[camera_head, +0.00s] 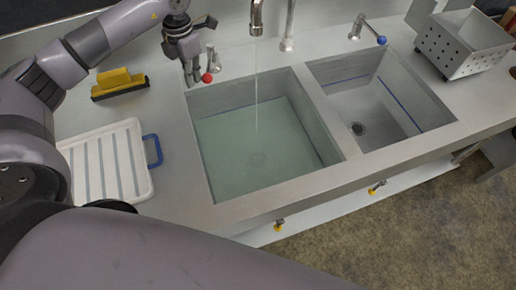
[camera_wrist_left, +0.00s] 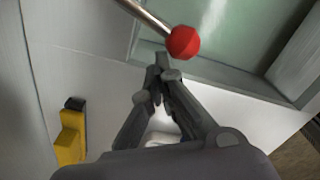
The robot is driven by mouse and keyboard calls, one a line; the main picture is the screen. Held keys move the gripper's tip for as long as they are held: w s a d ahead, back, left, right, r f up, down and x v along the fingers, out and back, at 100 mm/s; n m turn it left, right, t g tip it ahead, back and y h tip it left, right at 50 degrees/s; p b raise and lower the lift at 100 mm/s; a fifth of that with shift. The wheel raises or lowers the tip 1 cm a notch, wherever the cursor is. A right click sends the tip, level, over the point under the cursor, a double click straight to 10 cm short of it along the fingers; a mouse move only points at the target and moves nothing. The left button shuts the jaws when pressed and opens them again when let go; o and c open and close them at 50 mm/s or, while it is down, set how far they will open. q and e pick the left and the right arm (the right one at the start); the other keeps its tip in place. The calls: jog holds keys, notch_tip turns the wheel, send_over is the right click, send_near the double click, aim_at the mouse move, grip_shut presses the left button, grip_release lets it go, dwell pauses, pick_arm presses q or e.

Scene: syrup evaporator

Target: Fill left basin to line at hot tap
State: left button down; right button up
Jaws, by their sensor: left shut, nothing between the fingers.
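The left basin (camera_head: 215,172) holds pale green water (camera_head: 255,150), and a thin stream falls into it from the spout (camera_head: 256,22). The red knob also shows in the left wrist view (camera_wrist_left: 183,43). My left gripper (camera_head: 190,84) is shut and empty, pointing down just left of the red knob. In the wrist view its fingertips (camera_wrist_left: 160,66) sit beside the knob, seemingly apart from it. My right gripper is not visible.
The right basin (camera_head: 425,95) is empty, with a drain and a blue line on its walls. A blue-knobbed lever (camera_head: 381,40) stands behind it. A yellow brush (camera_head: 118,82) and a white ridged tray (camera_head: 108,165) lie on the left counter. A perforated metal box (camera_head: 465,45) stands at right.

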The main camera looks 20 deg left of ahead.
aim_at(206, 77)
pick_arm(q)
jog(key=shift+w+d, duration=0.15)
jog(key=shift+d, duration=0.6)
jog(key=shift+w+d, duration=0.15)
jog(key=shift+d, duration=0.55)
jog(key=shift+w+d, duration=0.2)
jog(key=shift+d, duration=0.25)
notch_tip(206, 77, up, 9)
jog(key=s+a+p, duration=0.1)
jog(key=p, duration=0.5)
jog(key=shift+s+a, duration=0.2)
jog(key=shift+a, duration=0.15)
jog(key=shift+r, duration=0.1)
